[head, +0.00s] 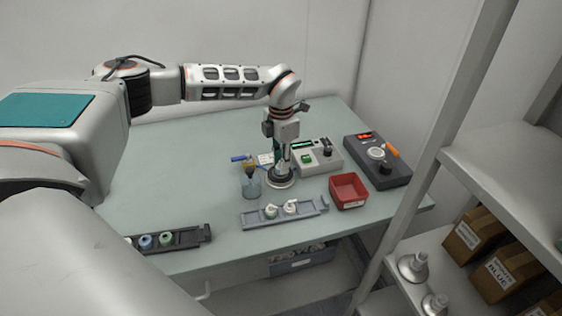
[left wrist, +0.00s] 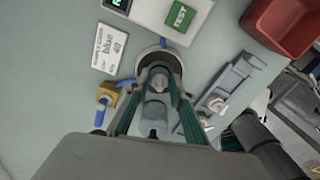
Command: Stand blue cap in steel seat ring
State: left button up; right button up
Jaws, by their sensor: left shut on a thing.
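My left gripper (head: 282,152) points straight down over the steel seat ring (head: 280,179) on the table. In the left wrist view its teal fingers (left wrist: 157,100) are shut on a grey-blue cylindrical piece, which looks like the blue cap (left wrist: 154,113). The ring also shows in the left wrist view (left wrist: 174,58), behind and around the far end of the held piece. The fingers partly hide the piece, and I cannot tell whether it touches the ring. My right gripper is not in view.
A grey rack (head: 300,217) with white pieces lies in front, a red bin (head: 348,190) to the right. A tester with a green button (head: 317,157) stands behind. A dark rack (head: 190,238) holds coloured caps.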

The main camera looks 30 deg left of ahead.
pick_arm(q)
jog(key=shift+f, duration=0.15)
jog(key=o, duration=0.7)
jog(key=shift+o, duration=0.2)
jog(key=shift+r, duration=3.55)
